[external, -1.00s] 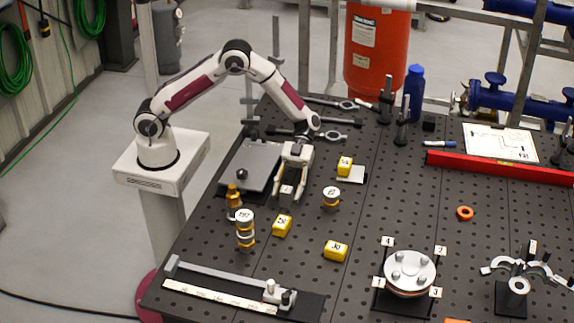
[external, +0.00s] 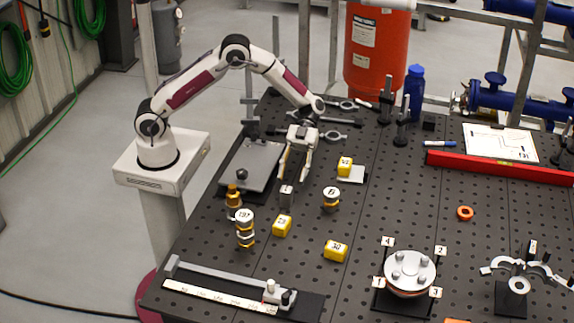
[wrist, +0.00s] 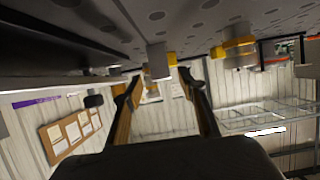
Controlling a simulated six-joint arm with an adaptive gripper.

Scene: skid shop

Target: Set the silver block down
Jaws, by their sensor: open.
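The silver block (external: 286,197) is a small grey block standing on the dark perforated table. It is just below my gripper (external: 295,174), whose fingers are open and point down. In the wrist view, which is tilted so the table is at the top, the block (wrist: 158,62) shows beyond the open fingers of my gripper (wrist: 157,90). The fingers do not hold it, and a gap seems to lie between the fingertips and the block.
A grey plate (external: 262,163) lies to the left.

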